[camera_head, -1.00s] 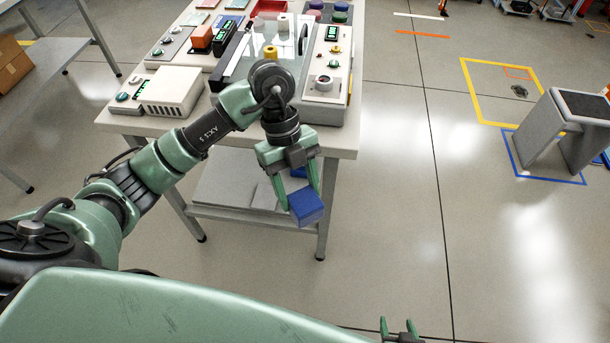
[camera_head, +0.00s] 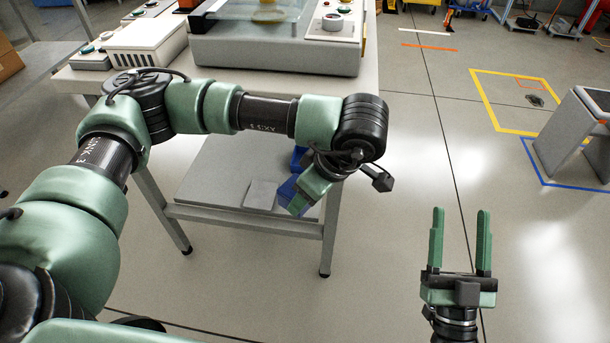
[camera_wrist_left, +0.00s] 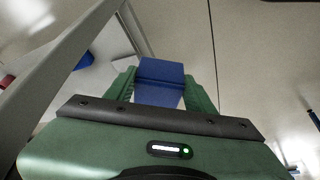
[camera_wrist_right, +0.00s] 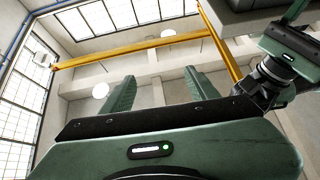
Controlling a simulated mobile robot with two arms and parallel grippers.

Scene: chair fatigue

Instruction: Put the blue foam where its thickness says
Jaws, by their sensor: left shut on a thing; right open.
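The blue foam (camera_head: 288,190) is a small blue block held in my left gripper (camera_head: 297,200), partly hidden by a finger and the wrist in the head view. In the left wrist view the foam (camera_wrist_left: 160,82) sits between the two green fingers, which are shut on it. It hangs near the front of the table's lower shelf (camera_head: 225,180); the exact gap cannot be told. My right gripper (camera_head: 461,215) is open and empty over the floor at the right, fingers pointing up. Its spread fingers also show in the right wrist view (camera_wrist_right: 157,88).
Another blue thing (camera_head: 298,158) is near the lower shelf, partly hidden. The table (camera_head: 368,85) carries a machine (camera_head: 270,55) and a white box (camera_head: 145,42). A grey stand (camera_head: 580,130) is at the right, in blue floor tape. The floor between is clear.

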